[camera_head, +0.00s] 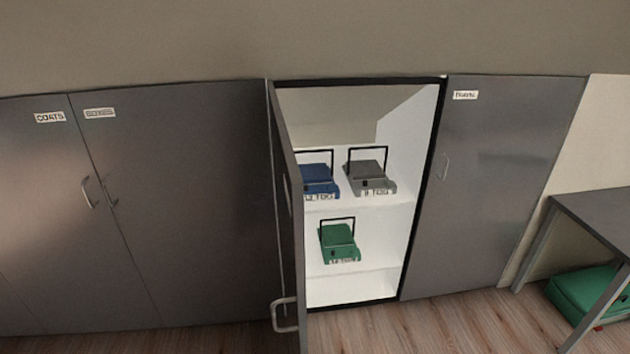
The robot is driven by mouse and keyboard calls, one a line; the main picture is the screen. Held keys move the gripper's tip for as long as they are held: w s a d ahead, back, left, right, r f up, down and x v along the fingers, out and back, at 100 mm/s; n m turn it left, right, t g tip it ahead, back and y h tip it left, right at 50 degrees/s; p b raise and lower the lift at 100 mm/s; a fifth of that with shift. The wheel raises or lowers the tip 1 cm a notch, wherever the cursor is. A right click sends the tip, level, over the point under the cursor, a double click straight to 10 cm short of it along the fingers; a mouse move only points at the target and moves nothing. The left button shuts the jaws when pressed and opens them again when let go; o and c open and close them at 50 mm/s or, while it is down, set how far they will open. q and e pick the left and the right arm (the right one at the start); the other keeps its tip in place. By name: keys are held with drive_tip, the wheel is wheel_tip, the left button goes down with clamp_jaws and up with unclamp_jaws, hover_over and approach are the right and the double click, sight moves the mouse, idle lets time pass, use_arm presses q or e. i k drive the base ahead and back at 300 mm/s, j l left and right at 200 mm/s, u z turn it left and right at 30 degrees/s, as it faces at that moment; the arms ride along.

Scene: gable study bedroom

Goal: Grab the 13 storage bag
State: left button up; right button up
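Three storage bags with black handles stand in an open cupboard (399,262). A blue bag (319,178) and a grey bag (370,174) are side by side on the upper shelf. A green bag (338,240) is on the lower shelf. Each has a small label on its front edge, too small to read surely, so I cannot tell which is number 13. The open door hides the left edge of the blue bag. Neither of my grippers is in view.
The cupboard door (288,200) stands open toward me on the left. Closed grey cupboards (180,200) flank it, the far left door labelled COATS. A table (598,210) stands at right with a green case (580,295) beneath. The wooden floor (430,330) in front is clear.

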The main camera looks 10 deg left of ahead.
sight(312, 192)
drive_tip(key=i+l+u, duration=0.1)
drive_tip(key=i+l, duration=0.15)
drive_tip(key=l, duration=0.15)
drive_tip(key=i+l, duration=0.25)
drive_tip(key=l, duration=0.15)
drive_tip(key=i+l+u, duration=0.15)
drive_tip(key=l, duration=0.25)
drive_tip(key=i+l, duration=0.35)
drive_tip(key=l+u, duration=0.05)
